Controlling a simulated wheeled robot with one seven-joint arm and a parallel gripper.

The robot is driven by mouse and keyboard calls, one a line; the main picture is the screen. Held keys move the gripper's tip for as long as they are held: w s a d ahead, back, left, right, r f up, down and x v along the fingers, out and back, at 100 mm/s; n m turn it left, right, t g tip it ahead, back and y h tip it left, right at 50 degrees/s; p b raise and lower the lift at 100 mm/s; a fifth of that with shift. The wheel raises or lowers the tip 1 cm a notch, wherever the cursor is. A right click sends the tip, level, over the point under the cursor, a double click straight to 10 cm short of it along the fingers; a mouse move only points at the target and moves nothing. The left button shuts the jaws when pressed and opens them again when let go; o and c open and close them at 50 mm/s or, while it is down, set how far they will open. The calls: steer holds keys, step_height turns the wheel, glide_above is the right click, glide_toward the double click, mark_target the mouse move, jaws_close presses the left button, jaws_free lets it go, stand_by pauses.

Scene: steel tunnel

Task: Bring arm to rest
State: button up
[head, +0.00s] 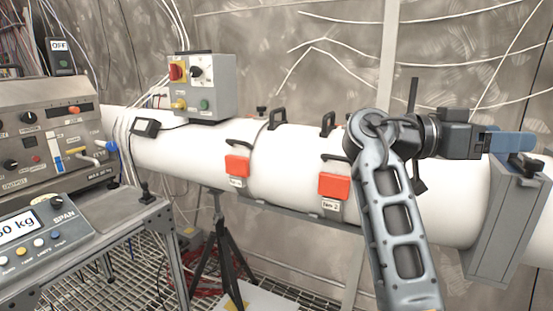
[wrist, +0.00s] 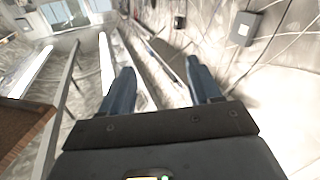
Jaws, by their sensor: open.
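My arm rises from the bottom right of the head view and bends at an elbow in front of the white pipe (head: 285,160). Its forearm reaches to the right, and my gripper (head: 525,143) is at the far right, in front of the top of a grey box-like bracket (head: 505,225). I cannot tell whether it touches the bracket. In the wrist view my gripper (wrist: 160,85) shows two blue fingers spread wide apart. Nothing is between them except the distant floor and a rail.
A control box (head: 203,85) with a red switch stands on the pipe. Orange latches (head: 334,186) and black handles line the pipe. An instrument panel (head: 55,130) and a scale display (head: 30,230) are at left. A black tripod (head: 225,260) stands below. The wall behind carries white cables.

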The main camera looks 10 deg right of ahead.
step_height(320, 180, down, 22)
steer(key=f+n+t+y, duration=0.1)
steer(key=n+t+y, duration=0.1)
steer(key=n+t, duration=0.95)
steer(key=s+a+f+n+t+y, duration=0.1)
steer(key=s+a+f+n+y, duration=0.15)
steer(key=f, duration=0.25)
steer(key=s+a+f+n+t+y+b, duration=0.1)
steer(key=s+a+f+n+t+y, duration=0.1)
steer(key=s+f+n, duration=0.15)
steer(key=s+a+f+n+t+y, duration=0.1)
steer(key=s+a+f+n+y, duration=0.15)
steer(key=f, duration=0.35)
steer(key=s+a+f+n+t+y, duration=0.15)
steer(key=s+a+y, duration=0.25)
steer(key=s, duration=0.5)
steer(key=s+a+f+y, duration=0.2)
steer(key=s+a+y, duration=0.15)
steer(key=s, duration=0.55)
steer(key=s+a+r+m+t+y+b, duration=0.1)
steer(key=s+a+r+m, duration=0.1)
steer(key=s+r, duration=0.7)
steer(key=s+a, duration=0.1)
steer(key=s, duration=0.3)
steer(key=shift+a+r+t, duration=0.25)
steer(key=shift+r+t, duration=0.05)
steer(key=shift+r, duration=0.05)
steer(key=shift+y, duration=0.25)
